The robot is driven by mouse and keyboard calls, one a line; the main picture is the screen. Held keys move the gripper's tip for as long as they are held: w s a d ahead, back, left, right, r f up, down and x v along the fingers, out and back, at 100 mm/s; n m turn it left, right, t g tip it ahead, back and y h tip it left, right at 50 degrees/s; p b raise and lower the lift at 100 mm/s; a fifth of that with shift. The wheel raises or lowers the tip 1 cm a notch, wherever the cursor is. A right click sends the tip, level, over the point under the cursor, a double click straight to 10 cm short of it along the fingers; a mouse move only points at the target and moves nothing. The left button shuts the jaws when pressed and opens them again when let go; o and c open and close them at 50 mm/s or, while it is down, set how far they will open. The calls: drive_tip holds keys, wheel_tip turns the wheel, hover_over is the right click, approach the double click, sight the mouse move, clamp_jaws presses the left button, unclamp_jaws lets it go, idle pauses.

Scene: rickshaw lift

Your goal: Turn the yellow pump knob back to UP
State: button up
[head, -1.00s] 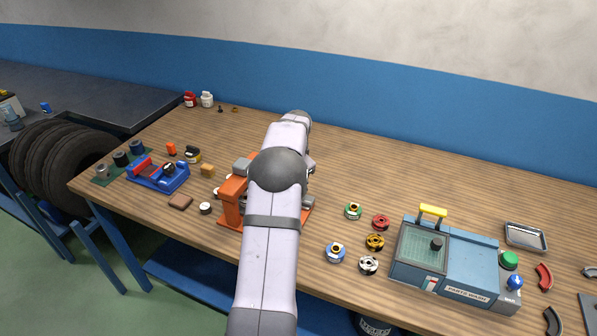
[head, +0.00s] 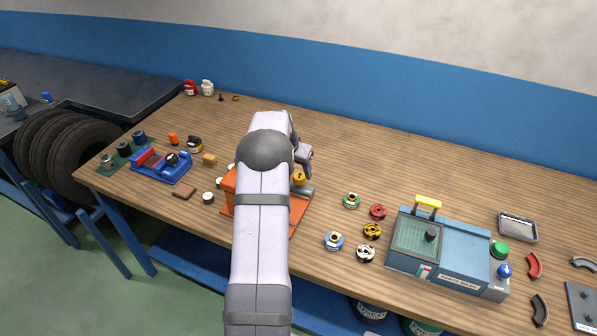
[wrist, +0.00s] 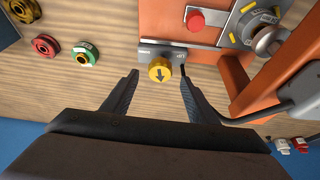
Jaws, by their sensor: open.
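The yellow pump knob (wrist: 160,70) bears a black arrow that points toward the bottom of the wrist view. It sits at the edge of a grey plate (wrist: 206,54) with small dark labels, one reading UP to the right of the knob. The knob also shows in the head view (head: 299,179), beside my arm on the orange lift (head: 299,207). My gripper (wrist: 158,71) is open, with one finger on each side of the knob in the wrist view. Gaps show between the knob and both fingers. I cannot tell the fingers' height relative to it.
A red button (wrist: 196,20) and a grey dial with a lever (wrist: 262,35) are near the knob, and orange lift bars stand at right. Several coloured hubs (head: 352,201) and the blue parts washer (head: 452,250) stand to the right.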

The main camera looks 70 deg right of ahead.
sight(300, 176)
drive_tip(key=shift+p+x, duration=0.55)
drive_tip(key=shift+x, duration=1.2)
drive_tip(key=shift+c, duration=0.5)
drive_tip(key=c, duration=1)
